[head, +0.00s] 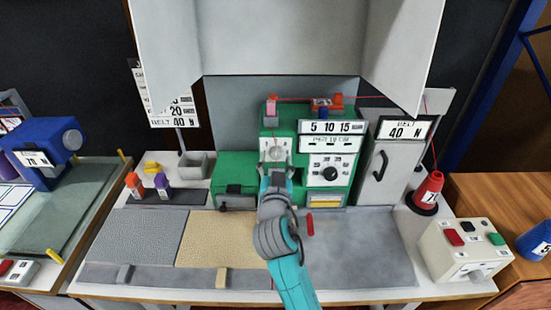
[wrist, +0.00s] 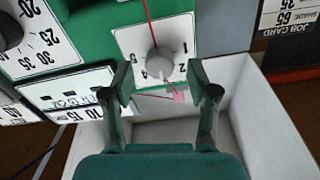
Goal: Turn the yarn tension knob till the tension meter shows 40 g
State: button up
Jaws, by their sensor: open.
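The pale round knob (wrist: 160,62) sits on a white dial plate (wrist: 128,40) with numbers around it, on the green machine (head: 345,152). In the head view the plate (head: 275,142) shows just beyond my gripper (head: 276,170). In the wrist view my gripper (wrist: 164,92) is open, its fingers apart on either side just below the knob, with nothing visibly between them. I cannot tell whether a finger touches it. A scale panel (head: 332,127) reads 5, 10, 15; I cannot make out a needle or confirm that it is the tension meter.
A black knob (head: 330,174) on a second dial is right of my gripper. A white sign (head: 405,130) reads 40 N. A red cone (head: 428,188) stands at the right. Red yarn crosses the machine top. White hood panels hang above. The grey table front (head: 360,250) is mostly clear.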

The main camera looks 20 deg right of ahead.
jog(key=shift+x, duration=0.9)
grip_shut()
jog(key=shift+n, duration=0.4)
jog(key=n, duration=0.4)
jog(key=shift+n, duration=0.3)
jog(key=n, duration=0.4)
jog(key=shift+n, duration=0.3)
